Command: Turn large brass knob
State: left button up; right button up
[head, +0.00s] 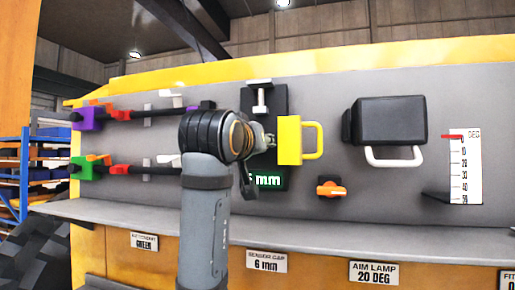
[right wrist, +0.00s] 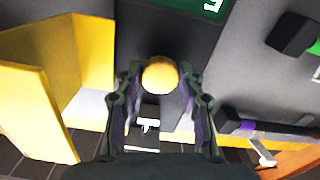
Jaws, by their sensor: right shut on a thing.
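The large brass knob (right wrist: 160,74) is a round, yellow-gold ball in the middle of the right wrist view. My right gripper (right wrist: 160,80) has one finger on each side of it and is shut on it. In the head view my right arm reaches up to the panel and covers the knob, and most of the gripper is hidden there. The dark plate behind the knob carries a green-lit display (head: 267,180) reading in mm, partly covered by my arm. A white T-shaped piece (head: 259,97) sits above it. My left gripper is not in view.
A yellow block with a handle (head: 289,140) stands close to the right of my gripper. Farther right are a black lamp box (head: 390,121), an orange knob (head: 331,189) and a degree scale (head: 466,165). Purple (head: 88,119) and green (head: 88,167) fittings with rods are at left.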

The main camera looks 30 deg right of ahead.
jog(key=shift+s+d+r+n+b, duration=0.1)
jog(key=shift+n+b, duration=1.15)
jog(key=shift+n, duration=1.9)
jog(key=shift+a+r+n+b, duration=0.1)
jog(key=shift+n+b, duration=1.1)
jog(key=shift+n, duration=2)
jog(key=shift+s+d+r+n+b, duration=0.1)
jog(key=shift+n+b, duration=1.15)
jog(key=shift+n, duration=1.9)
jog(key=o, duration=1.2)
jog(key=shift+w+d, duration=0.1)
jog(key=shift+w, duration=0.1)
jog(key=shift+c, duration=0.2)
jog(key=shift+f, duration=0.1)
